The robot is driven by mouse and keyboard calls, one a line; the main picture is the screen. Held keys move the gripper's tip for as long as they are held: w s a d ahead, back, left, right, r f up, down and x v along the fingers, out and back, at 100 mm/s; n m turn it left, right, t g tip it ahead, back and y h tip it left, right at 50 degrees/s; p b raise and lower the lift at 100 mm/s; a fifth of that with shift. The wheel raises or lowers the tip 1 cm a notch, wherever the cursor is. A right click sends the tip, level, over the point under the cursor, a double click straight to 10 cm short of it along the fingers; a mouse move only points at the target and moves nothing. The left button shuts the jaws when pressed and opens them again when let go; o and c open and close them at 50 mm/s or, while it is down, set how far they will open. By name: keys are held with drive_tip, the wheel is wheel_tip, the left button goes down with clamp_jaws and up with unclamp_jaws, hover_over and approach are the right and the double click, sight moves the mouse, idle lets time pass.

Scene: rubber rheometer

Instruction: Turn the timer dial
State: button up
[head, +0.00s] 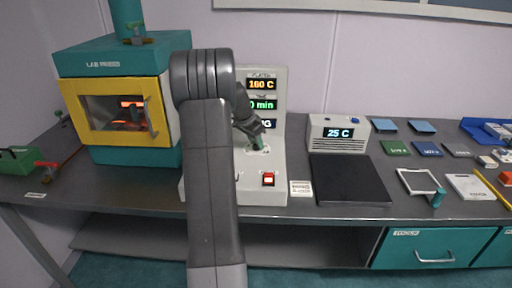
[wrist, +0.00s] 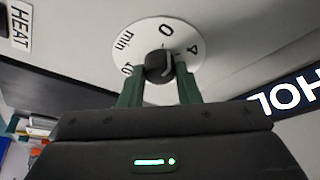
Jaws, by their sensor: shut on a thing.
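The timer dial is a white disc (wrist: 191,47) marked "min" and with numbers around its rim, with a black knob (wrist: 158,64) at its centre. In the wrist view my gripper (wrist: 159,78) has its two green fingers on either side of the knob, shut on it. In the head view my gripper (head: 257,145) is at the front of the white control unit (head: 277,183), and the dial is mostly hidden there. The unit's displays (head: 262,85) read 160 C and, partly hidden by my arm, "0 min".
The teal and yellow lab press (head: 118,110) stands left of my arm. A red switch (head: 268,179) sits low on the control unit. Right of it are a 25 C device (head: 338,133), a black plate (head: 350,180) and several coloured sheets. A "HEAT" label (wrist: 20,25) shows in the wrist view.

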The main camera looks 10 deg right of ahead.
drive_tip(key=m+g, duration=0.1)
drive_tip(key=m, duration=0.3)
drive_tip(key=shift+w+g+b, duration=0.15)
drive_tip(key=shift+g+b, duration=0.2)
drive_tip(key=shift+g, duration=0.05)
drive_tip(key=shift+m+g+h, duration=0.3)
drive_tip(key=shift+m+g, duration=0.2)
drive_tip(key=shift+m, duration=1)
drive_tip(key=o, duration=1)
drive_tip(key=shift+c, duration=0.2)
drive_tip(key=v, duration=1.3)
drive_tip(key=shift+r, duration=0.45)
drive_tip(key=shift+w+a, duration=0.1)
